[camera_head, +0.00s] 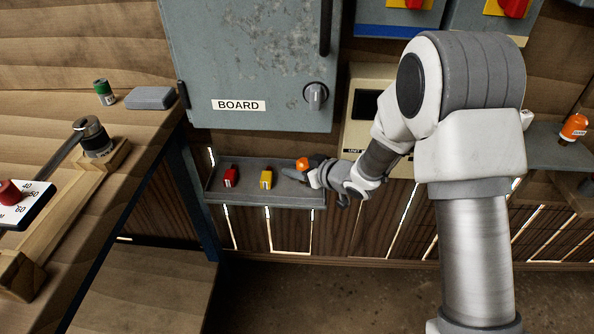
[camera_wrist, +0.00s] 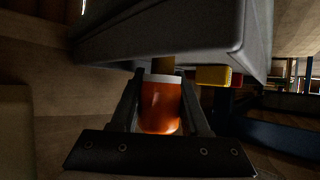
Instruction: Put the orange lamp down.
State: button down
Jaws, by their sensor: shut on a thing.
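The orange lamp (camera_head: 302,163) is at the right end of a grey shelf tray (camera_head: 265,198) below the board cabinet. My gripper (camera_head: 305,172) reaches in from the right and is shut on the lamp. In the wrist view the lamp (camera_wrist: 160,108) lies between the two dark fingers (camera_wrist: 165,100), with a pale band and a brownish part at its far end. The tray's grey underside or edge (camera_wrist: 170,40) is close beyond the lamp. I cannot tell whether the lamp touches the tray.
A red piece (camera_head: 230,176) and a yellow piece (camera_head: 266,179) stand on the tray, left of the lamp. The board cabinet (camera_head: 255,70) hangs above. A beige box (camera_head: 371,105) is behind my arm. Another orange item (camera_head: 574,127) stands on the right shelf. A workbench (camera_head: 150,128) is at left.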

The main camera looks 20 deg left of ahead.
jog(key=shift+f, duration=0.1)
jog(key=shift+f, duration=0.15)
jog(key=c, duration=0.7)
grip_release()
jog(key=shift+r, duration=0.2)
jog(key=shift+s+d+r, duration=0.1)
jog(key=shift+d+r, duration=0.1)
jog(key=shift+r, duration=0.1)
jog(key=p+v, duration=0.3)
jog(key=v, duration=0.7)
jog(key=shift+s+d+r, duration=0.15)
jog(key=shift+d, duration=0.1)
jog(key=shift+s+d+r, duration=0.1)
jog(key=shift+s+d, duration=0.1)
jog(key=shift+d, duration=0.1)
